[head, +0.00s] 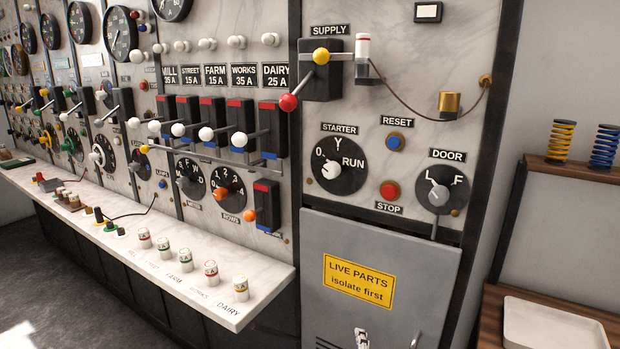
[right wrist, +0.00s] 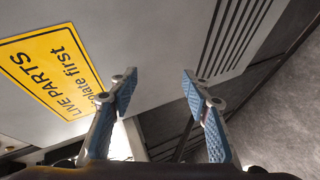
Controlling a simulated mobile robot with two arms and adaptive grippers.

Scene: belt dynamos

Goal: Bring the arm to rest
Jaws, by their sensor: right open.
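My right gripper (right wrist: 155,95) shows in the right wrist view with its two blue-padded fingers spread apart and nothing between them. It faces the grey cabinet door (right wrist: 150,35) with the yellow LIVE PARTS label (right wrist: 45,75), and appears clear of it. In the head view the grey door (head: 400,255) is shut below the marble panel, with its label (head: 358,283) upright. The left gripper is not in view.
A marble shelf (head: 200,285) with several fuses juts out left of the door. The supply lever (head: 288,102) and the row of switch levers stick out from the panel. A wooden rack (head: 570,178) with springs and a white tray (head: 555,325) stand at the right.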

